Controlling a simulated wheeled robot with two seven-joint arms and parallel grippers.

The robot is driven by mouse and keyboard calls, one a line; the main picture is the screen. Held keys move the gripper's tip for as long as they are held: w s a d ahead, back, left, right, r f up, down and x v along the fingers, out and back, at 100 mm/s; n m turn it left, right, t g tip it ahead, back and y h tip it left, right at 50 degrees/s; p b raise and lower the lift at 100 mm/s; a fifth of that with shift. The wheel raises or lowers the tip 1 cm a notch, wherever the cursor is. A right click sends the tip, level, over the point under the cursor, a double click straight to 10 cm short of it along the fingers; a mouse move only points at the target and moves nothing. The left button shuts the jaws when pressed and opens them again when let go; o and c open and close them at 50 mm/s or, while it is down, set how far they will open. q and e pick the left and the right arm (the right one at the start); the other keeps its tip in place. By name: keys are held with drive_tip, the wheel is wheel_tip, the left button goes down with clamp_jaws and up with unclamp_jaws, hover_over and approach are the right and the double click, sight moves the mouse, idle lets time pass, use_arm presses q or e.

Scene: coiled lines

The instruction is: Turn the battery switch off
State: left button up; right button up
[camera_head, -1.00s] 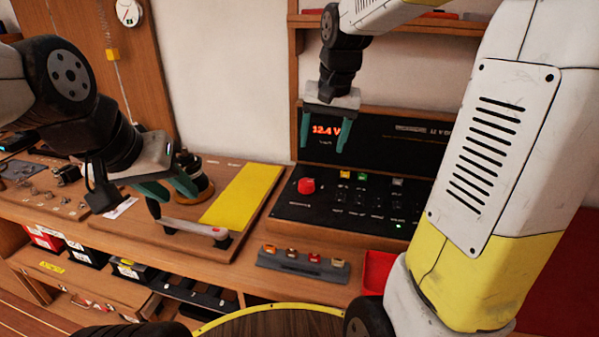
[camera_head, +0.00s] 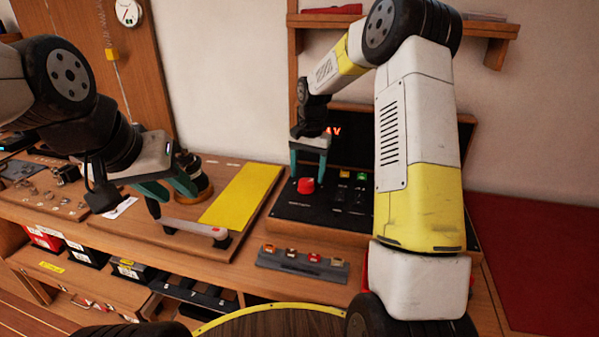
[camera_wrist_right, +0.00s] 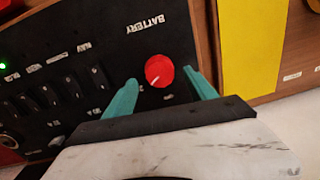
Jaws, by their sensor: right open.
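The battery switch is a red round knob (camera_head: 306,186) at the left of the black panel (camera_head: 318,208) in the head view. In the right wrist view the red knob (camera_wrist_right: 159,71) has a pale pointer line and sits by the word BATTERY. My right gripper (camera_head: 308,176) is open, its teal fingers pointing down at the panel. In the wrist view the fingertips (camera_wrist_right: 166,88) stand on either side of the knob, with gaps; contact is not visible. My left gripper (camera_head: 170,206) is over the wooden board by a pale handle bar (camera_head: 190,228); whether it touches the bar is unclear.
Small rocker switches (camera_wrist_right: 45,95) and a lit green lamp (camera_wrist_right: 3,66) are on the panel. My right arm hides the panel's right part in the head view. A yellow sheet (camera_head: 242,196) lies left of the panel. A grey rack (camera_head: 302,263) stands in front.

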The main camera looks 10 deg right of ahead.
drive_tip(key=shift+a+f, duration=0.1)
drive_tip(key=shift+f, duration=1.15)
drive_tip(key=c, duration=1.4)
drive_tip(key=shift+n, duration=0.3)
drive_tip(key=n, duration=0.5)
drive_tip(key=shift+w+n, duration=0.1)
drive_tip(key=shift+n, duration=0.2)
drive_tip(key=n, duration=0.5)
drive_tip(key=shift+n+g, duration=0.3)
